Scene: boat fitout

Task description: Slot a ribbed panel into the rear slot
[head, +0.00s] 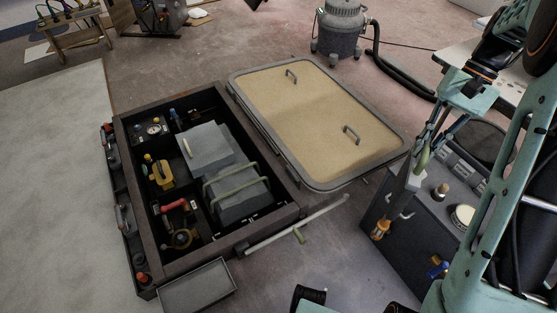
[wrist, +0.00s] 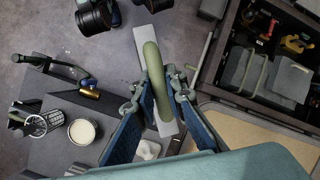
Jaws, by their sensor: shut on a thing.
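My gripper (wrist: 162,92) is shut on the green handle (wrist: 152,62) of a flat grey panel (wrist: 142,38), which the wrist view shows nearly edge-on as a pale strip. Ribs on it cannot be made out. In the head view, my gripper (head: 427,137) holds the panel (head: 413,181) hanging down at the right, over or in front of a dark box. An open dark floor bay (head: 258,229) lies at left centre, well away from the gripper. It holds grey blocks (head: 207,145) and pale green rails (head: 236,173). I cannot make out which gap is the rear slot.
A tan hatch cover (head: 318,115) with two handles lies right of the bay. A dark box (head: 385,205) carries a jar and tools. A vacuum (head: 340,30) stands behind.

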